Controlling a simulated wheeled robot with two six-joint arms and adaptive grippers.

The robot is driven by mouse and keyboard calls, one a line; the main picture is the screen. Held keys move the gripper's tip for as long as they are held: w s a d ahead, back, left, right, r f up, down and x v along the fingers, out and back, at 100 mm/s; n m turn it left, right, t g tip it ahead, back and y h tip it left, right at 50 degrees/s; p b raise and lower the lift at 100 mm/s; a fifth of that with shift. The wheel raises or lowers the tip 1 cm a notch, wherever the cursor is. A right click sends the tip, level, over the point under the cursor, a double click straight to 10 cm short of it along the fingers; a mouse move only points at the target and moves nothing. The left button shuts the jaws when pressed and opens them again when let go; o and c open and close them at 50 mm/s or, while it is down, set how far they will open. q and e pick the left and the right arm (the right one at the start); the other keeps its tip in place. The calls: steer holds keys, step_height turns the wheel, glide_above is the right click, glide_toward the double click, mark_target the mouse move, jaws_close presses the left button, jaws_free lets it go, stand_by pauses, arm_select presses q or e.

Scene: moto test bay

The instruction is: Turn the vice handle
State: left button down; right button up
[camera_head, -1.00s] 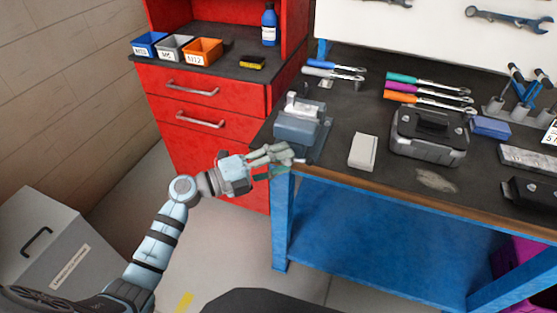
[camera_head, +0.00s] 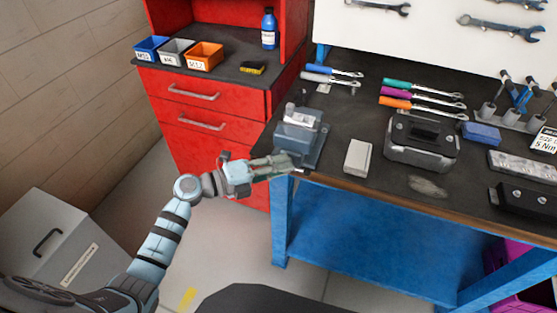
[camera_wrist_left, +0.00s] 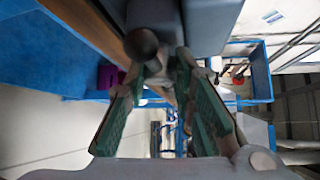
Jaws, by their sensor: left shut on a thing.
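The grey-blue vice (camera_head: 298,138) stands on the left front corner of the dark workbench top. My left gripper (camera_head: 288,162) comes in from the left and its fingertips are at the vice's front, by the bench edge. In the left wrist view, the green-padded fingers (camera_wrist_left: 160,82) close in around the vice handle, whose dark round knob (camera_wrist_left: 141,44) shows just beyond the fingertips. The vice body (camera_wrist_left: 205,22) fills the top of that view. The left gripper is shut on the handle. Most of the handle is hidden by the fingers. My right gripper is not in view.
A light grey box (camera_head: 358,156) and a dark grey case (camera_head: 421,143) stand right of the vice. Coloured-handled tools (camera_head: 420,95) lie behind. A red cabinet (camera_head: 205,130) stands left of the bench. The floor in front is open.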

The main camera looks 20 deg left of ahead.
arm_select(q)
steer(key=c, duration=1.4)
jaws_free()
steer(key=shift+o, duration=0.2)
steer(key=v, duration=1.2)
steer(key=shift+a, duration=0.1)
